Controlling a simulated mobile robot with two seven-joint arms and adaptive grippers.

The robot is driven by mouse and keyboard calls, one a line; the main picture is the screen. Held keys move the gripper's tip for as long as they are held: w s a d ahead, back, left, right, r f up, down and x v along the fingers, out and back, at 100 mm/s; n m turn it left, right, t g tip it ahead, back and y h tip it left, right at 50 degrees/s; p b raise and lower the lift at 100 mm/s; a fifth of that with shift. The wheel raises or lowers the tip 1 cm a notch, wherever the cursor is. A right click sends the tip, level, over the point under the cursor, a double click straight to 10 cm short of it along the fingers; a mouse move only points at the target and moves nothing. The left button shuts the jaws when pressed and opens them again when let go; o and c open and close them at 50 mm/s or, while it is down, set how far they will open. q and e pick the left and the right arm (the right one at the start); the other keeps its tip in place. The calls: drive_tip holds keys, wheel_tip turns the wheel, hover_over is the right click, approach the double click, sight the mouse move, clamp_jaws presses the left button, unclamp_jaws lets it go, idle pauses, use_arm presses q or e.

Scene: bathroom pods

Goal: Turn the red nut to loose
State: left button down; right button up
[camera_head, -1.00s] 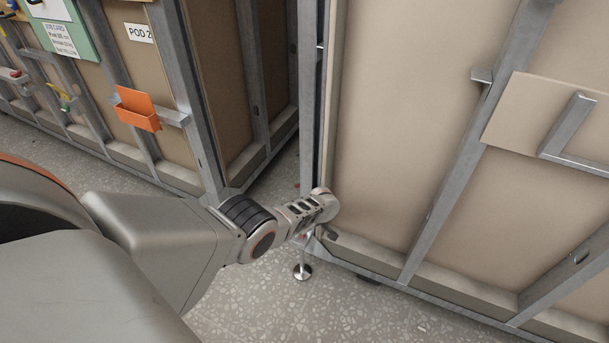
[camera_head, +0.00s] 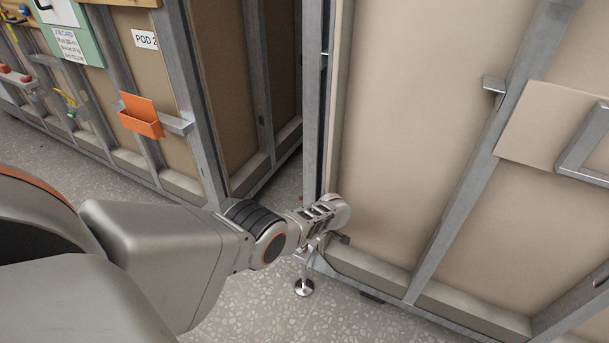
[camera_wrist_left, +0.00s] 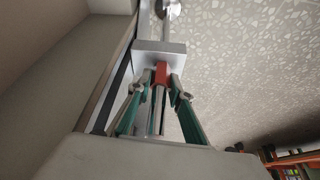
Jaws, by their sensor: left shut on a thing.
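The red nut (camera_wrist_left: 161,74) shows in the left wrist view, just below a grey metal plate (camera_wrist_left: 159,50) on a metal upright. My left gripper (camera_wrist_left: 161,82) has one finger on each side of the nut and is shut on it. A shiny rod (camera_wrist_left: 156,112) runs from the nut toward the camera between the fingers. In the head view my left arm reaches to the foot of the pod frame at the centre; its wrist hides the nut and most of the gripper. My right gripper is in neither view.
A round metal foot (camera_head: 304,287) stands on the speckled floor (camera_head: 260,318) below the wrist. A beige pod panel (camera_head: 400,130) with grey frame bars is close on the right. Another pod with an orange holder (camera_head: 141,116) stands at the left, a narrow gap between them.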

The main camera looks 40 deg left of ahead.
use_arm(q)
drive_tip(key=shift+f, duration=0.1)
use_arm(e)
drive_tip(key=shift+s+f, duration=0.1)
use_arm(q)
drive_tip(key=c, duration=1.8)
unclamp_jaws()
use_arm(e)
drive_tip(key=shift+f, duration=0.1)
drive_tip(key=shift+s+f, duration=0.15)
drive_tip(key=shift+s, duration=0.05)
use_arm(q)
drive_tip(key=shift+d, duration=0.1)
drive_tip(key=shift+w+d+r, duration=0.15)
drive_tip(key=shift+d+r, duration=0.05)
drive_tip(key=shift+r, duration=0.15)
drive_tip(key=shift+d+r, duration=0.2)
drive_tip(key=shift+r, duration=0.3)
drive_tip(key=shift+d+r, duration=0.15)
drive_tip(key=shift+r, duration=0.35)
drive_tip(key=v, duration=0.9)
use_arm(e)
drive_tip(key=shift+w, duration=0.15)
